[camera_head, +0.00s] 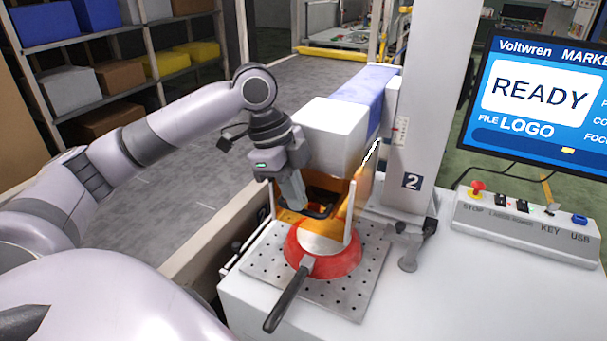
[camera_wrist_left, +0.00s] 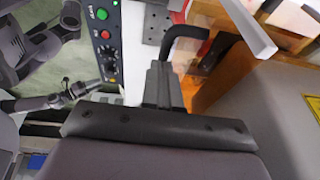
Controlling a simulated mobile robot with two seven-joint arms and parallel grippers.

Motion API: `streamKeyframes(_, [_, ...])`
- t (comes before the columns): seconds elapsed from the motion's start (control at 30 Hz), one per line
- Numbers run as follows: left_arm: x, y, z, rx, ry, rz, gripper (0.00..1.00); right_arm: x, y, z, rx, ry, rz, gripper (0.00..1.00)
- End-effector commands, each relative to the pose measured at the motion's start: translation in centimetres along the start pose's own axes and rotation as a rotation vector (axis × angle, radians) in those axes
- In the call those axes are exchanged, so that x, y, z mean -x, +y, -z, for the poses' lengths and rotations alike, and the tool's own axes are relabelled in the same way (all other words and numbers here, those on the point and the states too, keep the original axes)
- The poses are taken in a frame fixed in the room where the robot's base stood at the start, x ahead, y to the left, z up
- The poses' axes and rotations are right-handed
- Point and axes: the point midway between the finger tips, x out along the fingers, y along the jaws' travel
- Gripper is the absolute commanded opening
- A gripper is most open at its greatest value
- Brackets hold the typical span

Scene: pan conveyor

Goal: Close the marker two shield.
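The marker two shield (camera_head: 364,187) is an orange see-through cover with pale edge bars, under the white marker head beside the "2" label (camera_head: 412,181). It stands over the back of the red pan, whose front and handle are uncovered. Its black handle (camera_head: 320,210) is at the front; in the left wrist view the bent black handle (camera_wrist_left: 187,36) runs out from between my fingertips. My left gripper (camera_head: 293,196) is shut on this handle, fingers close together. The red pan (camera_head: 342,264) sits on the perforated plate (camera_head: 257,262). My right gripper is not in view.
A control box (camera_head: 525,225) with a red stop button and a READY screen (camera_head: 540,95) stand at the right. A small grey clamp lever (camera_head: 409,250) is right of the plate. The pan's dark handle (camera_head: 287,300) points toward me. The white tabletop at front right is clear.

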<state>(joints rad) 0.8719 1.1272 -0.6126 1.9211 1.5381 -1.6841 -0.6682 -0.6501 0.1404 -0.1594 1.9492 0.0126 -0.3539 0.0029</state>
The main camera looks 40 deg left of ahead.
Motion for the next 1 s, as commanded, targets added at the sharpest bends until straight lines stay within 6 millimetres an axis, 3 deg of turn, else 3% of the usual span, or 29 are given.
streamKeyframes(0.1, [-3.3, 0.3, -1.4, 0.002, -0.005, -0.008, 0.0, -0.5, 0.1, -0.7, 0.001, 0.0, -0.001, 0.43])
streamKeyframes(0.33, [-7.2, 0.5, -2.5, 0.0, -0.004, -0.004, 0.0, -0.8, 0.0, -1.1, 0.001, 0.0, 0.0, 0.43])
streamKeyframes(0.77, [-8.3, 0.8, -2.8, 0.001, -0.004, -0.011, 0.0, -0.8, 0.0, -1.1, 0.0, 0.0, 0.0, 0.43])
streamKeyframes(1.0, [-7.5, 0.7, -2.3, 0.001, -0.003, -0.011, 0.0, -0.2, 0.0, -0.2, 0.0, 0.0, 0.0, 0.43])
